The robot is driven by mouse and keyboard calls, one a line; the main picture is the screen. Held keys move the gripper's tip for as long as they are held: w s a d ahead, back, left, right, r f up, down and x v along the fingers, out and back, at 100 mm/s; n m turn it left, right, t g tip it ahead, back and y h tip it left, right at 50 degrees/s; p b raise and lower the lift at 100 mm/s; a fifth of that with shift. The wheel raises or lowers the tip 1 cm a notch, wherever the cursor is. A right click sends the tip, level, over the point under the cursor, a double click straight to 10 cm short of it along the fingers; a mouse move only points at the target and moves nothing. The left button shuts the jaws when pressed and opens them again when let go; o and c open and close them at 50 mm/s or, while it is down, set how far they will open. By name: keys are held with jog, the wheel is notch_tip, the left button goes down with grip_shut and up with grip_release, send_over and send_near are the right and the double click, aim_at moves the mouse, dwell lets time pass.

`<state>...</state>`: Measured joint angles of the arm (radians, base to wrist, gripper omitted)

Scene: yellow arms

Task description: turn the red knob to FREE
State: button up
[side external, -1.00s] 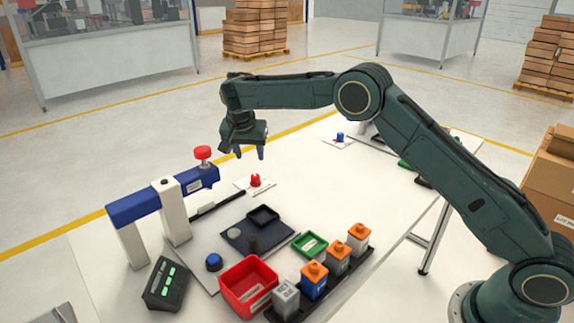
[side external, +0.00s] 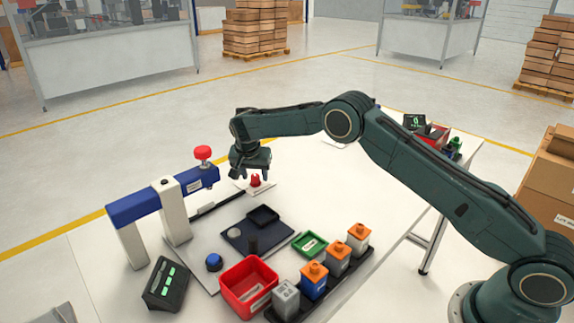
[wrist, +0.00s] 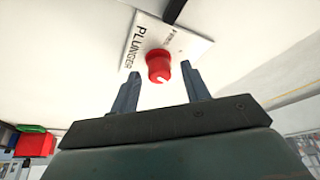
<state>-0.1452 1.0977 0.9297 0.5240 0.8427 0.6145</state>
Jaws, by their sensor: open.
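The red knob (side external: 255,181) stands on a small white plate (side external: 262,190) on the table, beside the blue-and-white fixture. My gripper (side external: 251,176) is open and points down close over the knob. In the wrist view my two fingertips (wrist: 163,72) lie either side of the knob with gaps. I cannot tell whether they reach down around it or touch it.
The fixture (side external: 130,208) has a red round top (side external: 203,153) close left of my gripper. In front are a blue button (side external: 214,262), a red bin (side external: 229,290), a green tray (side external: 299,244) and a rack of several orange-topped blocks (side external: 313,280).

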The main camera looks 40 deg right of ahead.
jog(key=shift+c, duration=0.5)
jog(key=c, duration=0.9)
jog(key=shift+r+n, duration=0.1)
jog(key=shift+n, duration=0.3)
jog(key=n, duration=0.2)
jog(key=n+t+y, duration=0.1)
jog(key=n, duration=0.1)
jog(key=n+y, duration=0.1)
jog(key=n, duration=0.1)
jog(key=shift+s+d+t, duration=0.1)
jog(key=shift+d+t, duration=0.15)
jog(key=shift+t, duration=0.05)
jog(key=n+y, duration=0.1)
jog(key=n, duration=0.2)
jog(key=n+y, duration=0.1)
jog(key=n, duration=0.2)
jog(key=shift+d+n+y, duration=0.1)
jog(key=shift+n+y, duration=0.2)
jog(key=shift+y, duration=0.1)
jog(key=o, duration=1)
